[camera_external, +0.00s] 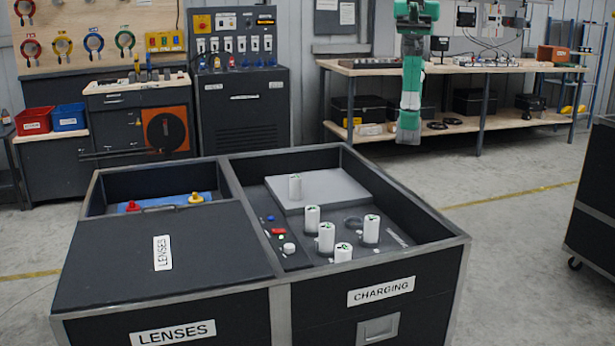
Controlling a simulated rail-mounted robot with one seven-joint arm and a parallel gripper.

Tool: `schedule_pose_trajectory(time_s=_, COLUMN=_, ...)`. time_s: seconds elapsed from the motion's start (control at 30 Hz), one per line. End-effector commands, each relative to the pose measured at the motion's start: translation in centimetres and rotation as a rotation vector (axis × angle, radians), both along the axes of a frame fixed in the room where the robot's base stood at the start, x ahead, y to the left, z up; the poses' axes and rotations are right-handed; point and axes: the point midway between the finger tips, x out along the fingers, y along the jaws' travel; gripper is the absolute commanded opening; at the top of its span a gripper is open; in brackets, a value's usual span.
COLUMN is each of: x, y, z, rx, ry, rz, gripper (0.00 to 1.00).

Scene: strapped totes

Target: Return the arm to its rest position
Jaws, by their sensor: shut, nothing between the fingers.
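My green and white arm (411,75) hangs down from the top edge of the picture, behind the totes and in front of the workbench. Its lower visible end is a rounded green part, well above the floor and clear of the totes. I can make out no gripper fingers on it. The upper part of the arm is cut off by the picture's edge. Nothing is seen held by the arm.
The LENSES tote (75,284) has its lid partly over it; red and yellow knobs show behind the lid. The CHARGING tote (455,242) is open, with several white cylinders and a grey plate (335,188) inside. A workbench (455,67) stands behind.

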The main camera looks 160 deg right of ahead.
Motion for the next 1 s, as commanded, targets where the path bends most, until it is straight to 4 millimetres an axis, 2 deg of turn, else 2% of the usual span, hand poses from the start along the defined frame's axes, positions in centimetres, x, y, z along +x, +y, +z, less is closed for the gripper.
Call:
schedule_pose_trajectory(time_s=0.03, x=0.8, y=-0.5, z=5.8, rx=-0.005, ry=0.02, rz=-0.014, gripper=0.0)
schedule_pose_trajectory(time_s=0.5, x=1.0, y=-0.3, z=29.6, rx=-0.004, ry=0.03, rz=-0.003, gripper=0.0)
schedule_pose_trajectory(time_s=0.6, x=1.0, y=-0.3, z=33.7, rx=-0.003, ry=0.031, rz=-0.001, gripper=0.0)
schedule_pose_trajectory(time_s=0.7, x=1.0, y=-0.2, z=36.3, rx=-0.003, ry=0.031, rz=0.001, gripper=0.0)
schedule_pose_trajectory(time_s=0.8, x=1.0, y=-0.2, z=37.5, rx=-0.002, ry=0.032, rz=0.002, gripper=0.0)
schedule_pose_trajectory(time_s=1.0, x=1.0, y=-0.2, z=37.4, rx=-0.002, ry=0.032, rz=0.003, gripper=0.0)
